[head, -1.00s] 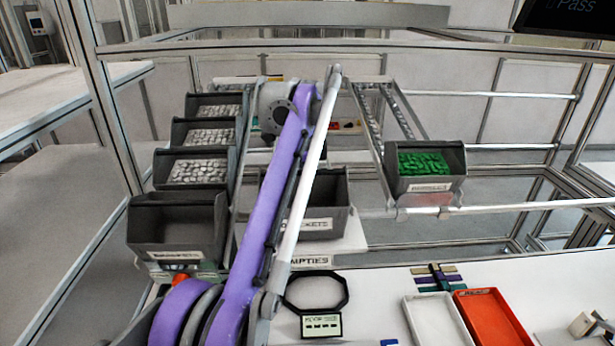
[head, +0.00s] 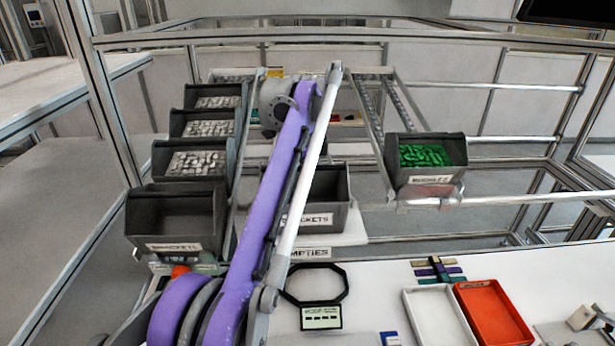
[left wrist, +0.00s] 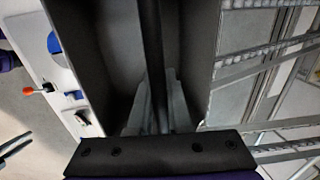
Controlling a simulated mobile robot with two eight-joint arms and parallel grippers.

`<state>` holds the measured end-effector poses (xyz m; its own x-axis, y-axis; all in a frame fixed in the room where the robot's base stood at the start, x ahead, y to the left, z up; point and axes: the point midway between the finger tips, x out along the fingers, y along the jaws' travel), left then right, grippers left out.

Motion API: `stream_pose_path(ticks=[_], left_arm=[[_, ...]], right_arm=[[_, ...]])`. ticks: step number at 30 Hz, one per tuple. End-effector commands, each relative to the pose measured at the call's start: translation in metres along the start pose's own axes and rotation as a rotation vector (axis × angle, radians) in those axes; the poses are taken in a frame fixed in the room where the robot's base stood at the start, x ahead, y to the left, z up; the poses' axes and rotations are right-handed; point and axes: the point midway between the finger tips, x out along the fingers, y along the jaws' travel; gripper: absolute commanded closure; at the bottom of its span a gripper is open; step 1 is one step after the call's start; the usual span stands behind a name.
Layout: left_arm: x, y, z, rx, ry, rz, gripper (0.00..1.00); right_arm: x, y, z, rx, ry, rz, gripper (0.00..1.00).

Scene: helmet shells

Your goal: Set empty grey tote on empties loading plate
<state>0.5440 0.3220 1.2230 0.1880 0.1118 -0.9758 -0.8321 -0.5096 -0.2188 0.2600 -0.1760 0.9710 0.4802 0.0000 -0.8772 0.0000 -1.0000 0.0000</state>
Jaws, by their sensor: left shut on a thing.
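An empty dark grey tote (head: 337,212) with a label on its front is over the white empties loading plate (head: 352,238), partly hidden behind my left arm. The plate's front carries an EMPTIES label. I cannot tell whether the tote rests fully on the plate. The inside of the grey tote (left wrist: 92,45) fills much of the left wrist view and looks bare. My left gripper (left wrist: 158,112) is shut on the tote, its fingers on either side of a dark upright edge. In the head view this gripper is hidden behind the arm.
Another empty grey tote (head: 175,217) stands at the left, before several totes of pale parts (head: 195,163). A tote of green parts (head: 430,176) sits on the right lane. A black ring (head: 315,299), white tray (head: 437,318) and red tray (head: 492,315) lie on the worktop.

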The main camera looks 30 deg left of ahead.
Motion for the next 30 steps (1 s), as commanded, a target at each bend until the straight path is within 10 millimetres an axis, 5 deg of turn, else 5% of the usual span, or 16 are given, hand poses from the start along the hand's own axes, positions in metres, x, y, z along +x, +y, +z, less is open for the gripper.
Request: stream_pose_path(ticks=[2,3,9,20,30], left_arm=[[0.002,0.001,0.000,0.000,0.000,0.000,1.00],[0.002,0.001,0.000,0.000,0.000,0.000,0.82],[0.002,0.000,0.000,0.000,0.000,0.000,0.48],[-0.005,0.000,0.000,0.000,0.001,-0.001,0.48],[-0.062,-0.002,-0.001,0.000,0.002,-0.003,0.48]], right_arm=[[0.001,0.000,0.001,0.000,-0.001,0.000,0.50],[0.001,0.000,0.001,0.000,-0.001,0.000,0.50],[0.001,0.000,0.001,0.000,-0.001,0.000,0.50],[-0.002,0.000,-0.002,0.000,0.002,0.000,0.50],[-0.017,0.000,-0.025,0.000,0.026,0.000,0.50]])
